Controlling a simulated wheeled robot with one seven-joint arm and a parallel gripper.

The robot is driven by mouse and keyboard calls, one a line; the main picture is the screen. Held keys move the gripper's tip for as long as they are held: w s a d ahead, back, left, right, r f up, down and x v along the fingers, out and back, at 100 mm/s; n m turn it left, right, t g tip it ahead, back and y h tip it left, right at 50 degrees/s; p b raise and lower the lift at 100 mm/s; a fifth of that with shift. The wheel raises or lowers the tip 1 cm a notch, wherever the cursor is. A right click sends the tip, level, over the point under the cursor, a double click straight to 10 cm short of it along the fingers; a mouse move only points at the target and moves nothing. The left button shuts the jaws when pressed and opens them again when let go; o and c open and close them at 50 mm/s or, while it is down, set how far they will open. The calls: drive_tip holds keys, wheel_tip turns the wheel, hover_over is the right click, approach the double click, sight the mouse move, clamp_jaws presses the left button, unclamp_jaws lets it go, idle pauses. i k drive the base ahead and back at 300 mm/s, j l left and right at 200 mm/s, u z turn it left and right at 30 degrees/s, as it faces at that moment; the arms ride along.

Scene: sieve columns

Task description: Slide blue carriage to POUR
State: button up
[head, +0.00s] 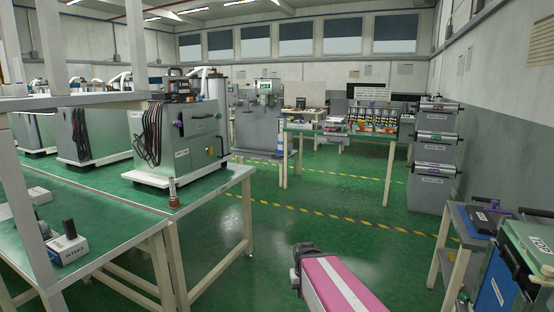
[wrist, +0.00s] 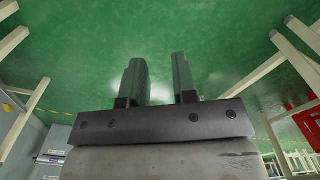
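I cannot make out a blue carriage or a POUR mark for certain in either view. Grey machines stand on the green-topped bench at left in the head view; the nearest machine (head: 190,140) has a purple knob, dark cables and small labels too small to read. A white block labelled INTAKE (head: 68,248) with a dark upright handle sits on the nearer bench. My gripper (wrist: 158,62) shows in the wrist view with its two fingers apart and nothing between them, over bare green floor.
The green bench (head: 110,190) fills the left. A cart with a green-topped case (head: 530,240) stands at near right, with a blue panel below. Grey stacked units (head: 434,160) stand by the right wall. A table (head: 345,134) with colourful items is further back. The middle floor is clear.

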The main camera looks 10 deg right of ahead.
sight(280, 152)
drive_tip(key=i+z, duration=0.4)
drive_tip(key=i, duration=5.6)
drive_tip(key=i+u, duration=0.3)
drive_tip(key=i, duration=0.15)
drive_tip(key=i+l+u, duration=0.25)
drive_tip(key=i, duration=0.6)
